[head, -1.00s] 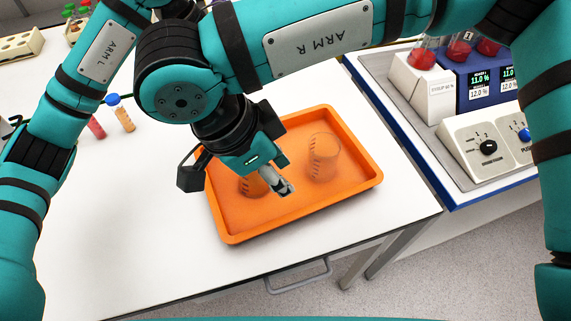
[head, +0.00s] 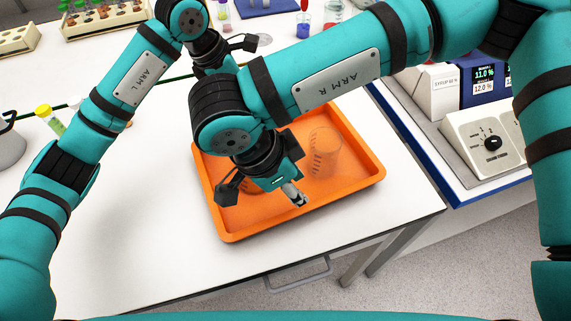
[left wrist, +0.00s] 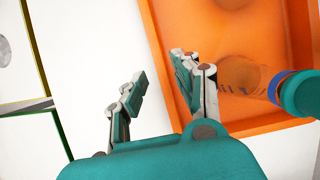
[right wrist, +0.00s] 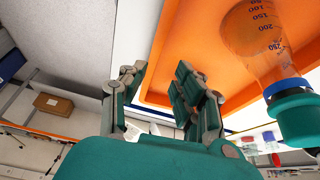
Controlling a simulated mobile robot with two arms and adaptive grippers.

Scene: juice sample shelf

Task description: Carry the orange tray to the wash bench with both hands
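The orange tray (head: 366,182) lies flat on the white bench. Two clear graduated glass vessels stand in it. The right one (head: 322,150) shows plainly; the other is mostly hidden behind my right gripper (head: 297,199). A vessel with a blue ring and teal top shows in both wrist views (left wrist: 238,75) (right wrist: 258,30). My right gripper is over the tray's front side; its fingers (right wrist: 162,97) are apart, with the rim between them in the picture. My left gripper (left wrist: 162,88) is open, its fingers appearing either side of a rim. In the head view its fingers are hidden behind my right arm.
A control box with a black knob (head: 493,142) stands on the blue-edged bench at the right. Tube racks (head: 105,18) stand at the back left. A yellow-capped tube (head: 50,120) is at the left. Bare bench (head: 130,235) lies left of the tray.

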